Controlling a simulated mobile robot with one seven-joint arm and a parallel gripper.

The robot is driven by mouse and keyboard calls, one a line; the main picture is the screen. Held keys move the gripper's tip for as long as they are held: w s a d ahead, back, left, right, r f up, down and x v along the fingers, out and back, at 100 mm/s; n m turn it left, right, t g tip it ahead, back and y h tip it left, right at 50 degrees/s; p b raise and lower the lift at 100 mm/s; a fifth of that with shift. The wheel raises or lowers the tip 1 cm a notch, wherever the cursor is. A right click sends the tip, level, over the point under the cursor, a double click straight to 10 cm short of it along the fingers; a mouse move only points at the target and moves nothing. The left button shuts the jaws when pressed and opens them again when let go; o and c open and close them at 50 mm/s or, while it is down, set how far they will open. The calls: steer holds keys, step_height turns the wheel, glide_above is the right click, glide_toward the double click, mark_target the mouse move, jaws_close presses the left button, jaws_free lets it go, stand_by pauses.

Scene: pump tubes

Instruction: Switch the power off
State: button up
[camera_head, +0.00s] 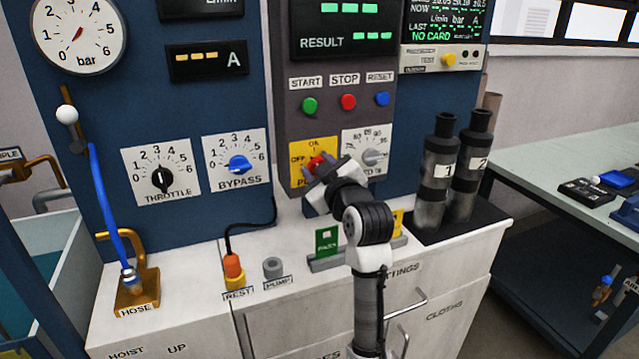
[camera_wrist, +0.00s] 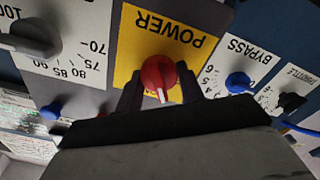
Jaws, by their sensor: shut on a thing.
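The red power knob (camera_head: 316,161) sits on a yellow plate (camera_head: 298,176) marked OFF at the left and ON at the top, low on the grey panel. In the wrist view, which is upside down, the knob (camera_wrist: 158,74) shows a white pointer line aimed at the picture's bottom, the ON side. My gripper (camera_head: 319,168) is at the plate, with one dark finger on each side of the knob; it is shut on the knob. In the wrist view my gripper (camera_wrist: 160,88) hides the ON and OFF marks.
The bypass knob (camera_head: 240,165) and throttle knob (camera_head: 161,180) are to the left. A grey dial (camera_head: 373,157) is close on the right. Start (camera_head: 310,105), stop (camera_head: 348,101) and reset (camera_head: 382,99) buttons sit above. Dark cylinders 1 (camera_head: 437,165) and 2 (camera_head: 470,160) stand right.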

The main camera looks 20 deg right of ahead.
steer(key=n+b, duration=0.1)
steer(key=n, duration=0.1)
steer(key=n+b, duration=0.3)
steer(key=b, duration=0.1)
steer(key=shift+a+f+n, duration=0.1)
steer(key=shift+f+n, duration=0.25)
steer(key=shift+n, duration=0.05)
steer(key=n+b, duration=0.4)
steer(key=n, duration=0.1)
steer(key=shift+r+n+b, duration=0.1)
steer(key=shift+n+b, duration=0.3)
steer(key=o, duration=1)
steer(key=s, duration=0.7)
steer(key=s+b, duration=0.1)
steer(key=s, duration=0.5)
steer(key=shift+s+d, duration=0.2)
steer(key=shift+s, duration=0.2)
